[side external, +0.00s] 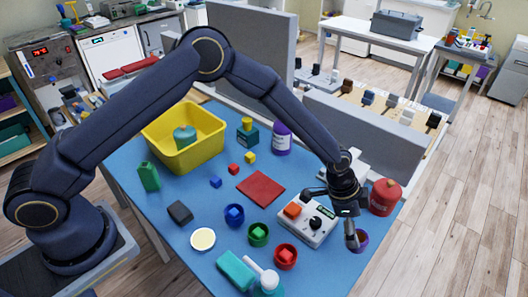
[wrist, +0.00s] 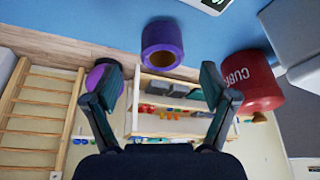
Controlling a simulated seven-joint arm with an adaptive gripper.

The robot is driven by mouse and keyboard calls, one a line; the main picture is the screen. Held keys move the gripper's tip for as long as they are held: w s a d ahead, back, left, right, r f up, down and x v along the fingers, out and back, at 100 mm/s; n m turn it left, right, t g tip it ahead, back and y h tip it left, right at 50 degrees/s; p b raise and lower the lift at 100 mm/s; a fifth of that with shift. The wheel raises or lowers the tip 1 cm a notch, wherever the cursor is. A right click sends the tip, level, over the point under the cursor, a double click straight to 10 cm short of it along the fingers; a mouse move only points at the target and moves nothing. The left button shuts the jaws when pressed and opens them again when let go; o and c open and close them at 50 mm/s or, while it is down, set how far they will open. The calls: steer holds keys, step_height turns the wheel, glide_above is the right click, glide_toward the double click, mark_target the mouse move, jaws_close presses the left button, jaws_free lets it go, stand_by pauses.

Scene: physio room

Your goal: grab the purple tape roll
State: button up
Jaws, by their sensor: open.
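The purple tape roll (wrist: 150,36) lies on the blue table near its edge in the wrist view, its tan core showing. It also shows in the side external view (side external: 362,238), partly hidden by a finger. My gripper (wrist: 160,82) is open and empty, with its fingers wide apart. In the wrist view the roll appears above and between the two fingertips, apart from both. In the side external view my gripper (side external: 351,239) points down at the table's right edge, overlapping the roll.
A red container (side external: 385,197) stands close beside my gripper, and also shows in the wrist view (wrist: 252,82). A second purple round thing (wrist: 94,75) appears behind the left finger. A grey partition (side external: 365,132) borders the table.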

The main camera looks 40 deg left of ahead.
mark_target(359, 237)
steer(key=shift+w+x, duration=0.1)
steer(key=shift+x, duration=1.3)
steer(key=shift+w+x, duration=0.15)
steer(key=shift+x, duration=1.2)
steer(key=c, duration=1.2)
steer(key=shift+r, duration=0.1)
steer(key=shift+c, duration=0.2)
